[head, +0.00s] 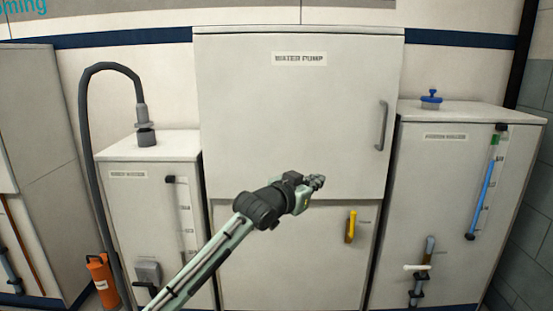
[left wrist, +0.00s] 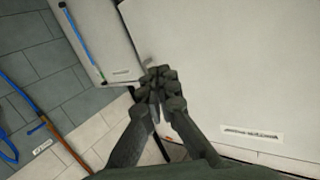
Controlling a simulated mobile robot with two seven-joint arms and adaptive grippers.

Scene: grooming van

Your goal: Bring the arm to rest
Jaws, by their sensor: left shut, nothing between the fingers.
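My left arm reaches in from the bottom of the head view, and its gripper (head: 317,182) is in front of the water pump cabinet (head: 290,110). The gripper is level with the lower part of the cabinet's upper door. In the left wrist view the dark fingers of the left gripper (left wrist: 160,85) are closed together with nothing between them. The pale cabinet front fills the right of that view. I cannot tell the exact gap between the fingertips and the cabinet. My right gripper does not show in either view.
The cabinet has a grey door handle (head: 382,125) and a yellow lever (head: 350,227). A fresh-water tank unit (head: 450,180) stands at right with a blue cap (head: 431,98). Another tank (head: 150,200) with a black hose (head: 84,150) stands at left, near an orange canister (head: 102,280).

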